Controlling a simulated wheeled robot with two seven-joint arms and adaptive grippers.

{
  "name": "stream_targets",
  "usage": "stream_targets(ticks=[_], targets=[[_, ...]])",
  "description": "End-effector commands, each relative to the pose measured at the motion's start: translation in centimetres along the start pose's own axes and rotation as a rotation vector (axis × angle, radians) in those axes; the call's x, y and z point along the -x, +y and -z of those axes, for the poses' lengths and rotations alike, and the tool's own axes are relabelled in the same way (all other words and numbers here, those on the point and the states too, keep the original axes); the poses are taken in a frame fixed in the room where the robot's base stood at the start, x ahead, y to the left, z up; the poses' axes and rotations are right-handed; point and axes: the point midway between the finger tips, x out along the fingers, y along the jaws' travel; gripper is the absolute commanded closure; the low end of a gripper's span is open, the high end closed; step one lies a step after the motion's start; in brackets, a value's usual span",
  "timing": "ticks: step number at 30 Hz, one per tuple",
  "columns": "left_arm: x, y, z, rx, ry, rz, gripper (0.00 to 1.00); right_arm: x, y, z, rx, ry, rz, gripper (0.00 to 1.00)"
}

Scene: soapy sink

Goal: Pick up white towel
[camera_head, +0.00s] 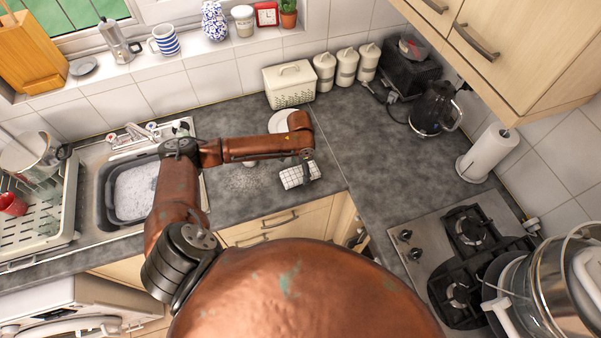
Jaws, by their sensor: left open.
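A white cloth with a dark grid pattern (291,178), which looks like the towel, lies on the dark grey counter near its front edge. My left arm reaches in from the left and bends over the counter. My left gripper (308,172) points down at the right end of the cloth and covers part of it. It is open; its fingers are small here, and I cannot tell whether they touch the cloth. My right gripper is not in view.
A white plate (281,122) lies partly hidden behind my arm. The sink (107,190) with a grey soapy basin is at left, beside a dish rack (40,226). A gas hob (420,260), paper roll (490,152) and kettle (431,110) stand right. The counter between is mostly clear.

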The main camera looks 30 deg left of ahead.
Motion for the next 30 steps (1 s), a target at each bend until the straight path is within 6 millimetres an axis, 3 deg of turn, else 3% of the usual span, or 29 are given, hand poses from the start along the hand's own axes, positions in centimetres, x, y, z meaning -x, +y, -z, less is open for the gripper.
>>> stream_targets(ticks=[5, 11, 30], targets=[[-1.2, 0.0, 0.0, -0.001, 0.001, 0.000, 0.25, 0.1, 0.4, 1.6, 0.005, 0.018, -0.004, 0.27], [-1.2, 0.0, 0.1, -0.001, 0.001, 0.000, 0.26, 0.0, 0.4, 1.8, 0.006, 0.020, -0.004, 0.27], [-1.2, 0.0, 0.1, -0.001, 0.001, 0.001, 0.70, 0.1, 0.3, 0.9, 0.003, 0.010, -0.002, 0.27]])
